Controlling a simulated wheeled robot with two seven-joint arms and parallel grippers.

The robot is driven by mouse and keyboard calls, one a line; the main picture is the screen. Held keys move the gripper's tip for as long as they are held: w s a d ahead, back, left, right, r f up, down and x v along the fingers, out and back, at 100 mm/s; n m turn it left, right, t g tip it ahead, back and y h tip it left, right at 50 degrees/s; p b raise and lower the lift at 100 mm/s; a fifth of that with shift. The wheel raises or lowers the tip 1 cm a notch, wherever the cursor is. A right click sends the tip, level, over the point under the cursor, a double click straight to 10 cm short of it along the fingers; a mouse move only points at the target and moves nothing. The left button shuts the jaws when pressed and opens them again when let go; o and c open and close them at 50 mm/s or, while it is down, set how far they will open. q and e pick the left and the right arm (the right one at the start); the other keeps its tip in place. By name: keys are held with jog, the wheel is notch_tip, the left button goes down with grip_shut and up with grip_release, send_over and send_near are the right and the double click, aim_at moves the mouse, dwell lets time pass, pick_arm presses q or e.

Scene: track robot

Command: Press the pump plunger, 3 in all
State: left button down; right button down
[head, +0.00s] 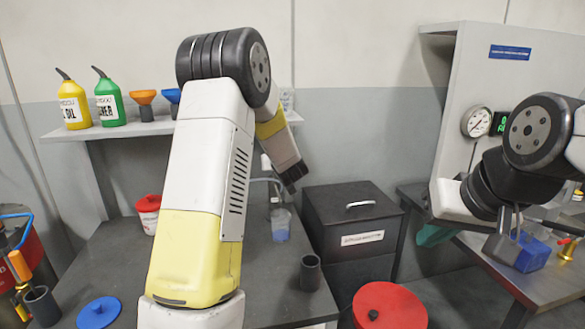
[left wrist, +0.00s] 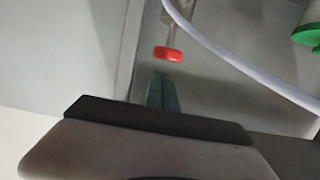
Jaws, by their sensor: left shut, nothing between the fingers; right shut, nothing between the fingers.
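A clear bottle with blue liquid (head: 280,225) stands on the left bench, with a white pump top (head: 265,163) and a thin pale tube at its head. My left gripper (head: 292,178) is shut and empty, pointing down close beside the pump top; I cannot tell whether they touch. In the left wrist view a red round cap (left wrist: 168,53) sits on a pale rod; I cannot tell whether it belongs to the pump. My right gripper (head: 515,222) is shut and empty, by a blue block (head: 528,253) over the right bench.
A black lidded box (head: 350,210) stands right of the bottle. A dark cup (head: 310,272), a blue lid (head: 98,312) and a red-lidded tub (head: 148,213) are on the left bench. A red lid (head: 390,305) is at the front. A pale hose (left wrist: 235,60) crosses the left wrist view.

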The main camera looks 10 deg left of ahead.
pick_arm(q)
jog(key=v, duration=0.9)
jog(key=shift+s, duration=0.25)
jog(key=shift+d, duration=0.15)
dwell(4.1)
jog(key=s+d+r+m+g+h, duration=0.1)
jog(key=s+d+r+m+h, duration=0.1)
jog(key=s+d+r+h, duration=0.4)
jog(key=s+d+r+m+g+h, duration=0.1)
jog(key=s+m+g+h, duration=0.15)
jog(key=s, duration=0.65)
jog(key=s+a+f+g, duration=0.1)
jog(key=s+g, duration=0.1)
jog(key=s, duration=0.8)
jog(key=s+a+f+g, duration=0.1)
jog(key=s+f+g, duration=0.1)
jog(key=s, duration=0.8)
jog(key=shift+s+a+f+m, duration=0.3)
jog(key=shift+s+a+m, duration=0.05)
jog(key=shift+a, duration=0.05)
jog(key=shift+w, duration=0.1)
